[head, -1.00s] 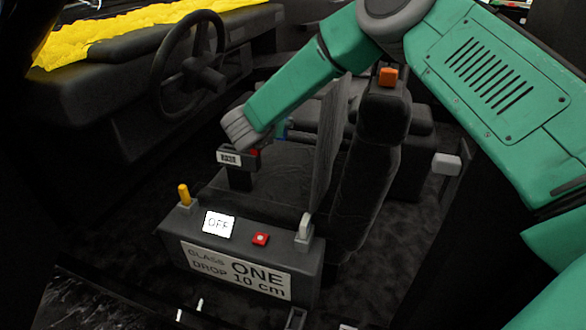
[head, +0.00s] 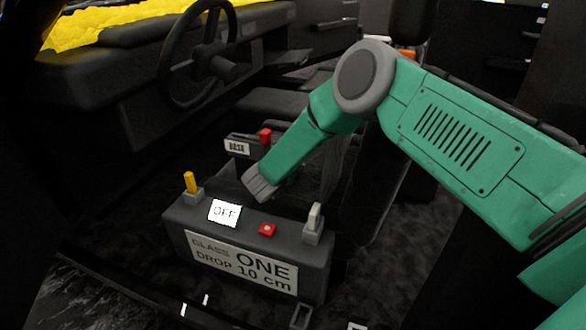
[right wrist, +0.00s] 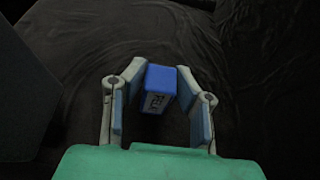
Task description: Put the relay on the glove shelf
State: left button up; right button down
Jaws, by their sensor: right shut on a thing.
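The relay is a small blue block (right wrist: 160,88) with dark lettering on a pale face. It shows in the right wrist view between the fingers of my right gripper (right wrist: 160,103), which is shut on it. Dark creased material lies behind it. In the head view my right arm comes in from the right, and its grey wrist end (head: 262,184) is low over the dark seat area, behind the control box. The fingers and relay are hidden there. My left gripper is out of view. I cannot make out which surface is the glove shelf.
A steering wheel (head: 205,55) and yellow-covered dashboard are at upper left.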

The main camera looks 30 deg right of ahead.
jog(key=c, duration=1.3)
grip_release()
jog(key=shift+f, duration=0.1)
